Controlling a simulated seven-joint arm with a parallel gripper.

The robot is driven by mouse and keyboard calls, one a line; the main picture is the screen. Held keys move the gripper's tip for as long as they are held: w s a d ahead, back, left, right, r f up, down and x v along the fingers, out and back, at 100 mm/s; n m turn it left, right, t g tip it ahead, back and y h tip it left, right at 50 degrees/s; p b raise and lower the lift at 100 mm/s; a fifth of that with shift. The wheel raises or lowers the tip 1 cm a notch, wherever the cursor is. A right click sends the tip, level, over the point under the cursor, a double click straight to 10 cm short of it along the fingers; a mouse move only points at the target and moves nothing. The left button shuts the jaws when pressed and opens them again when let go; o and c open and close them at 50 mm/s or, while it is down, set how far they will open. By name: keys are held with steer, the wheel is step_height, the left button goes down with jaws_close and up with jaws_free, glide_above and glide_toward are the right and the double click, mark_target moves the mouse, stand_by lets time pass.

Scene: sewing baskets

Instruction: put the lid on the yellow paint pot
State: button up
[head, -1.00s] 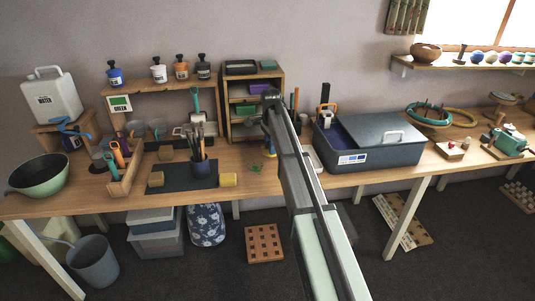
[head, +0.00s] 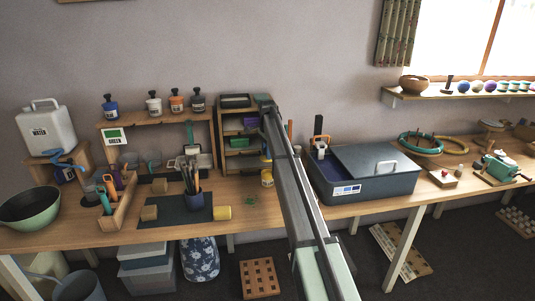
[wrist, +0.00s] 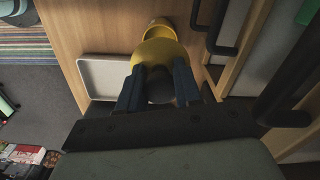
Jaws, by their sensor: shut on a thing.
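My gripper (wrist: 159,72) is shut on the dark knob (wrist: 160,89) of the yellow lid (wrist: 160,50), seen in the wrist view. The yellow paint pot (wrist: 160,24) shows just beyond the lid, its mouth partly visible and the rest hidden by the lid. The lid overlaps the pot in this view; I cannot tell whether they touch. In the head view the yellow pot (head: 267,181) is small on the bench below my arm, which hides much of that spot.
A small shelf unit (head: 243,172) stands behind the pot. A white tray (wrist: 104,75) lies beside it. A large blue-grey box (head: 365,186) is to the right. A brush cup (head: 194,201) on a dark mat is to the left. Lidded pots stand on the left rack (head: 150,120).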

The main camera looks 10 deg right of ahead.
step_height(320, 180, down, 6)
stand_by(0.8)
steer(key=shift+f, duration=0.75)
stand_by(1.0)
steer(key=o, duration=1.1)
step_height(320, 180, up, 14)
steer(key=shift+f, duration=0.1)
steer(key=shift+d, duration=0.1)
